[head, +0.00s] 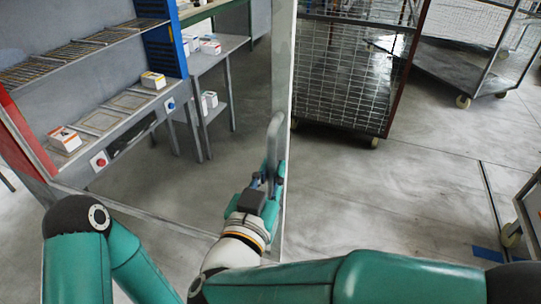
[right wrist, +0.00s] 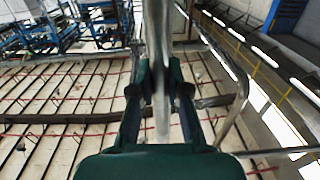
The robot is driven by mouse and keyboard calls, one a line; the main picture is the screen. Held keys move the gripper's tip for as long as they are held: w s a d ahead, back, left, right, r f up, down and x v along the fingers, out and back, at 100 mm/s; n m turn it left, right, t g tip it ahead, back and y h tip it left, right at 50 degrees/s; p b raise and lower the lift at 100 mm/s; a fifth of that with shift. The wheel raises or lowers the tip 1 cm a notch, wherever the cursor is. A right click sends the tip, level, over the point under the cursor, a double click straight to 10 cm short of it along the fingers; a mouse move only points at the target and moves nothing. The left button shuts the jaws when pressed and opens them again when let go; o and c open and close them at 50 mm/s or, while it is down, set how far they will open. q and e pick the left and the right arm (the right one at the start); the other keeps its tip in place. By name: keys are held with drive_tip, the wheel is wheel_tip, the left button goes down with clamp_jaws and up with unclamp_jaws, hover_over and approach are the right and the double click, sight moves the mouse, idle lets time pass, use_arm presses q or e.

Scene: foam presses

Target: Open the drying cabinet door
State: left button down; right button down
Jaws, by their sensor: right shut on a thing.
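The drying cabinet door shows in the head view as a large pane with a pale upright edge (head: 284,70) and a thin bottom rail. A grey upright bar handle (head: 274,142) stands on that edge. My right gripper (head: 268,186) is shut on the lower part of the handle. In the right wrist view the handle (right wrist: 161,60) runs upright between the two fingers of my right gripper (right wrist: 162,100). I cannot tell whether the door stands ajar. My left arm shows at the lower left, but its gripper is out of view.
A wire-mesh cage trolley (head: 345,75) stands behind and right of the door edge. Shelves with white boxes (head: 65,139) and a red button (head: 100,160) show at the left. Another trolley (head: 460,50) stands farther back. The grey floor (head: 400,200) to the right is mostly clear.

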drive_tip(key=shift+v, duration=1.15)
drive_tip(key=shift+s+a, duration=0.15)
drive_tip(key=shift+s, duration=0.15)
drive_tip(key=c, duration=1.1)
unclamp_jaws()
drive_tip(key=shift+c, duration=0.2)
wheel_tip(320, 180, up, 10)
